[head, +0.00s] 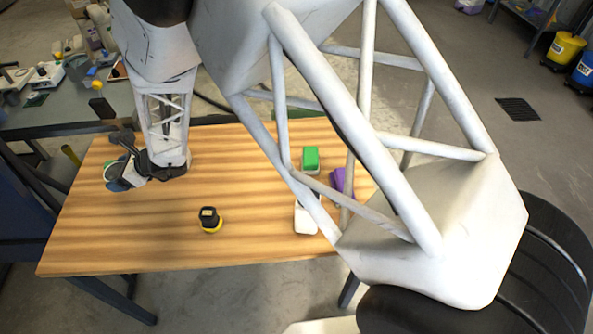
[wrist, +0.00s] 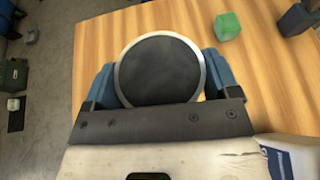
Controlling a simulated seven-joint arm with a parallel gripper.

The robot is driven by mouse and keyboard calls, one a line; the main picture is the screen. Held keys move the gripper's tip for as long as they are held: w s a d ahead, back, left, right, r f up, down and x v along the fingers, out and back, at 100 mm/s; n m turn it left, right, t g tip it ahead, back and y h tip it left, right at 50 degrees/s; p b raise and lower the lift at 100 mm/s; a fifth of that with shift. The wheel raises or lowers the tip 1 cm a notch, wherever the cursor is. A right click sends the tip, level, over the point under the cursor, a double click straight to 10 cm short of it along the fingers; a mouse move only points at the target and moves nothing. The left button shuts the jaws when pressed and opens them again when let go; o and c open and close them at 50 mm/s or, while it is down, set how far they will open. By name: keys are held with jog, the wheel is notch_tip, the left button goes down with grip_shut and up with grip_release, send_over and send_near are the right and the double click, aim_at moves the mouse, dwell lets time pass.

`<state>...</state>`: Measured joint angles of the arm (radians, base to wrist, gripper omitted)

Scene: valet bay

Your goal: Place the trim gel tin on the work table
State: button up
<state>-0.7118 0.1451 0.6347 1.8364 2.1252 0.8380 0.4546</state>
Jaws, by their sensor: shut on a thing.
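A round tin with a dark flat face and a pale metal rim (wrist: 160,70) sits between the two blue fingers of my gripper (wrist: 158,88) in the wrist view. I take it as the trim gel tin; no label can be read. My gripper is shut on it. In the head view my gripper (head: 126,174) is low over the left end of the wooden work table (head: 150,240), and the tin is mostly hidden there. I cannot tell whether the tin touches the table top.
A black and yellow item (head: 209,219), a green-topped block (head: 310,160), a purple item (head: 339,181) and a white item (head: 303,219) stand on the table. A cluttered bench (head: 50,112) lies beyond its left end. The table's front middle is mostly clear.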

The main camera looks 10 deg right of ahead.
notch_tip(320, 180, up, 11)
jog(key=w+d+t, duration=0.1)
jog(key=w+d, duration=0.6)
jog(key=d, duration=0.3)
jog(key=w+d, duration=0.8)
jog(key=d, duration=0.3)
jog(key=w+d+m, duration=0.1)
jog(key=w+d, duration=0.2)
jog(key=d, duration=1.1)
jog(key=w+d+m, duration=0.1)
jog(key=w+d, duration=0.2)
jog(key=d, duration=1.1)
notch_tip(320, 180, down, 12)
jog(key=shift+r+t, duration=0.25)
jog(key=shift+t, duration=0.15)
jog(key=shift+f, duration=3.15)
